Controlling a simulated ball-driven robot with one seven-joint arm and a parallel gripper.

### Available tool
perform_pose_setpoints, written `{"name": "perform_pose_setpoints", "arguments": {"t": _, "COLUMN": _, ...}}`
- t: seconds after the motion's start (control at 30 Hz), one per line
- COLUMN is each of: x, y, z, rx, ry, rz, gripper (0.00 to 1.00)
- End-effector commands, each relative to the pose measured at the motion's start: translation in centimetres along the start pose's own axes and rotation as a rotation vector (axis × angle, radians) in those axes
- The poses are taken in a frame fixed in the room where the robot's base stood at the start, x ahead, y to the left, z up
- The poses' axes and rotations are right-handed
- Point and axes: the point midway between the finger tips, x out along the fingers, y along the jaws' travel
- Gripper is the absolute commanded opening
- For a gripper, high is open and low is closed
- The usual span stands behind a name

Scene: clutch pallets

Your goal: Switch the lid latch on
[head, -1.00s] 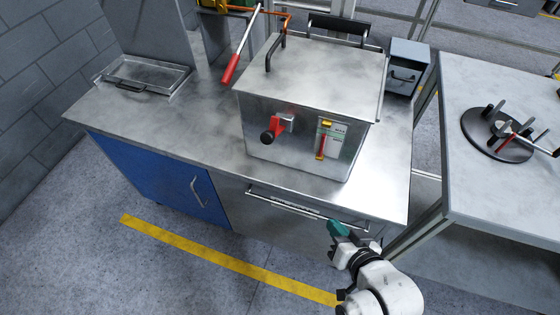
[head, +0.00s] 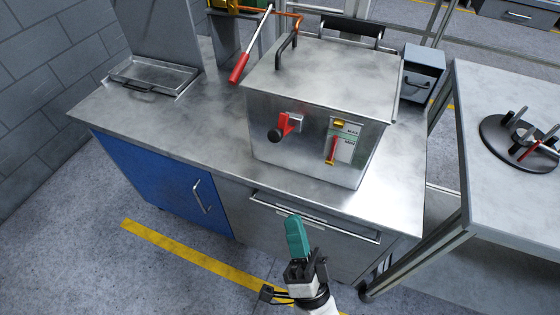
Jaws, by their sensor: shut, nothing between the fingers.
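A metal box with a lid (head: 330,75) stands on the workbench. The lid latch (head: 284,127) is on its front face, a red lever with a black knob on a small metal plate. The knob points down and to the left. My gripper (head: 297,238) is in front of the bench, low and below the latch, well apart from it. Its teal fingers are together and hold nothing.
A gauge with a red and yellow marker (head: 340,142) sits right of the latch. A drawer handle (head: 312,217) and a blue door (head: 160,180) face me.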

Motion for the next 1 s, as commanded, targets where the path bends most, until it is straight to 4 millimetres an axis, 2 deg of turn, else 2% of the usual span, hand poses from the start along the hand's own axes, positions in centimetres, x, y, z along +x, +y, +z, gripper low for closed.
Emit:
{"name": "perform_pose_setpoints", "arguments": {"t": 0.27, "x": -0.6, "y": -0.9, "z": -0.2, "rx": 0.045, "ry": 0.06, "rz": -0.051, "gripper": 0.0}}
{"name": "perform_pose_setpoints", "arguments": {"t": 0.63, "x": -0.1, "y": -0.9, "z": -0.3, "rx": 0.043, "ry": 0.06, "rz": -0.051, "gripper": 0.0}}
{"name": "perform_pose_setpoints", "arguments": {"t": 0.77, "x": 1.5, "y": -1.1, "z": -0.5, "rx": 0.042, "ry": 0.061, "rz": -0.052, "gripper": 0.0}}
{"name": "perform_pose_setpoints", "arguments": {"t": 1.0, "x": 6.1, "y": -1.4, "z": -0.8, "rx": 0.043, "ry": 0.061, "rz": -0.053, "gripper": 0.0}}
